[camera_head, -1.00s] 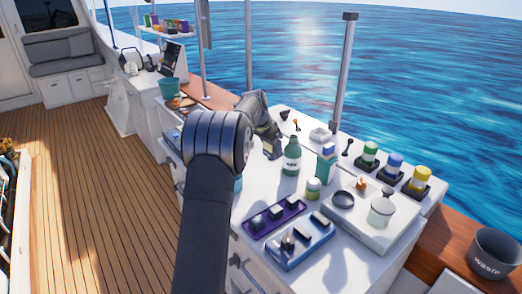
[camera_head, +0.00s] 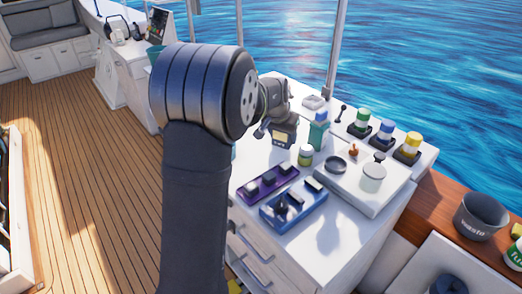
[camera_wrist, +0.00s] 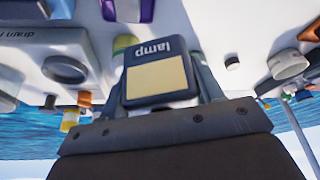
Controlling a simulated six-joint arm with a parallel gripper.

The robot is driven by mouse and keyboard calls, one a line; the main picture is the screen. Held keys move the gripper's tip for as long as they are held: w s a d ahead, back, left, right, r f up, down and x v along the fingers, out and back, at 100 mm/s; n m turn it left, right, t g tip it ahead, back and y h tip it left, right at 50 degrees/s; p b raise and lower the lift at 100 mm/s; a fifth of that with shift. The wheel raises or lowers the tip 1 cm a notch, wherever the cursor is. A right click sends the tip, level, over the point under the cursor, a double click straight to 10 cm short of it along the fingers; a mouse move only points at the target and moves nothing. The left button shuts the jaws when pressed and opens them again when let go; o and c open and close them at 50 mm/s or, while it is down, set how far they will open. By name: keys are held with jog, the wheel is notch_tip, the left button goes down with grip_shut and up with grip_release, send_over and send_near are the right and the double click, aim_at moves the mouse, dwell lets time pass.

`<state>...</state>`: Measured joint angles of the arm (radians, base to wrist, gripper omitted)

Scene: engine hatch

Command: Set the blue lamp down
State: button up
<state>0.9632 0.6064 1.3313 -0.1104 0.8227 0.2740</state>
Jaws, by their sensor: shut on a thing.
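My gripper (camera_head: 282,122) is shut on a dark blue-grey lamp (camera_head: 283,138) with a pale yellow panel. In the wrist view the lamp (camera_wrist: 155,80) sits between the two fingers of my gripper (camera_wrist: 161,88), its "lamp" label upside down. In the head view it is over the far-left part of the white worktop (camera_head: 333,217), left of the teal box (camera_head: 319,133). I cannot tell whether its underside touches the worktop.
A yellow-lidded jar (camera_head: 305,155), purple tray (camera_head: 268,182) and blue tray (camera_head: 293,203) lie nearer. Green, blue and yellow-topped jars (camera_head: 384,133) line the right. Bare worktop shows near the front.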

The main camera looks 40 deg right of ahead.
jog(key=w+f, duration=0.1)
jog(key=w, duration=0.2)
jog(key=w+a+f, duration=0.1)
jog(key=w+f, duration=0.1)
jog(key=w, duration=0.1)
jog(key=w+f, duration=0.2)
jog(key=w, duration=0.1)
jog(key=shift+a+f, duration=0.2)
jog(key=shift+a, duration=0.1)
jog(key=shift+f, duration=2)
jog(key=o, duration=1)
jog(key=shift+f, duration=0.15)
jog(key=shift+o, duration=0.5)
jog(key=shift+a+r, duration=0.1)
jog(key=shift+r, duration=0.35)
jog(key=v, duration=1.1)
jog(key=shift+s+a, duration=0.15)
jog(key=shift+a, duration=0.05)
